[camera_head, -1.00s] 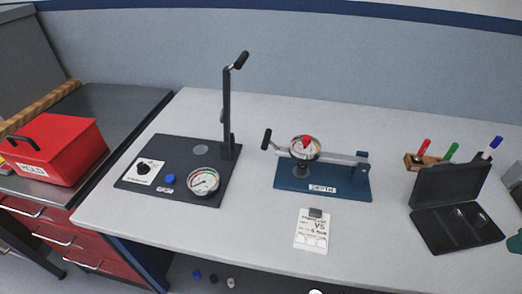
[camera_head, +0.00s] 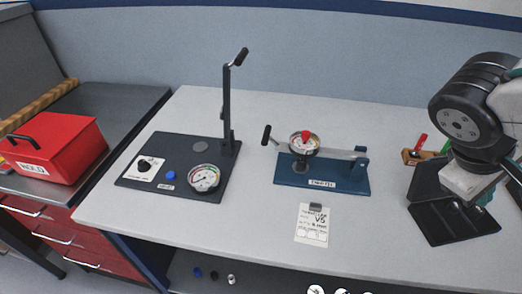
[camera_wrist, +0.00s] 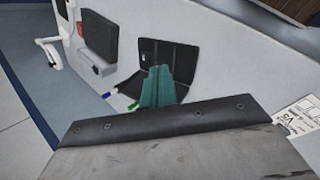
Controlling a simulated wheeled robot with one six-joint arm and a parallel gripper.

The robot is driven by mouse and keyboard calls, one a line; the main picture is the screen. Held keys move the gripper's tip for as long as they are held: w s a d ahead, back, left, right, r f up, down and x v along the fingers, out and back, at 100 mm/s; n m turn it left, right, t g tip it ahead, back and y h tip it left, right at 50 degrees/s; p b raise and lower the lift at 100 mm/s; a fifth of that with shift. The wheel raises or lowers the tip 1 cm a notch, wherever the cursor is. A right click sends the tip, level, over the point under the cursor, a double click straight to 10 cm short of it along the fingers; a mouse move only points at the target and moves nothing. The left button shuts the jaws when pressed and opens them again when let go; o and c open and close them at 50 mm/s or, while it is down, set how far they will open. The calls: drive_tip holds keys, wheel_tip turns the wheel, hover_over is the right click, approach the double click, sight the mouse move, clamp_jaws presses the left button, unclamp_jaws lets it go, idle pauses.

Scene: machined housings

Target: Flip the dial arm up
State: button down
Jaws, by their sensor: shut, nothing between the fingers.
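The dial arm (camera_head: 340,154) lies about level over a blue base (camera_head: 325,181). It is hinged at a post at its right end, carries a round dial with a red mark (camera_head: 305,142), and ends at the left in a black handle (camera_head: 266,135). My gripper (camera_head: 487,197) is at the right of the table over the black case, well apart from the dial arm. In the wrist view its teal fingers (camera_wrist: 159,72) are together and empty, in front of the black case (camera_wrist: 182,60). The dial arm does not show clearly in the wrist view.
Left of the blue base stands a dark plate (camera_head: 150,180) with a gauge, knob and tall upright lever (camera_head: 227,100). A white card (camera_head: 312,226) lies in front of the base. A marker holder (camera_head: 411,157) is behind my arm. A red box (camera_head: 55,150) sits far left.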

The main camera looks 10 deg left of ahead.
drive_tip(key=w+a+f+n+t, duration=0.2)
drive_tip(key=w+a+n+t, duration=0.4)
drive_tip(key=a, duration=0.4)
drive_tip(key=w+a+f+n+t, duration=0.2)
drive_tip(key=w+a+n+t, duration=0.25)
drive_tip(key=a+n, duration=0.45)
drive_tip(key=s+a+f+n+y, duration=0.2)
drive_tip(key=a+n+y, duration=0.1)
drive_tip(key=a, duration=0.4)
drive_tip(key=s+a+f+n+t+y, duration=0.1)
drive_tip(key=s+a+f+n+y, duration=0.1)
drive_tip(key=a, duration=0.5)
drive_tip(key=s+a+f+n+t+y, duration=0.1)
drive_tip(key=s+a+f+n+y, duration=0.2)
drive_tip(key=a, duration=0.4)
drive_tip(key=shift+a+f+n+y, duration=0.1)
drive_tip(key=shift+f+n+y, duration=0.2)
drive_tip(key=shift+n+y, duration=0.3)
drive_tip(key=shift+a+f+n+y, duration=0.1)
drive_tip(key=shift+f+n+y, duration=0.25)
drive_tip(key=shift+y, duration=0.35)
drive_tip(key=shift+w, duration=0.1)
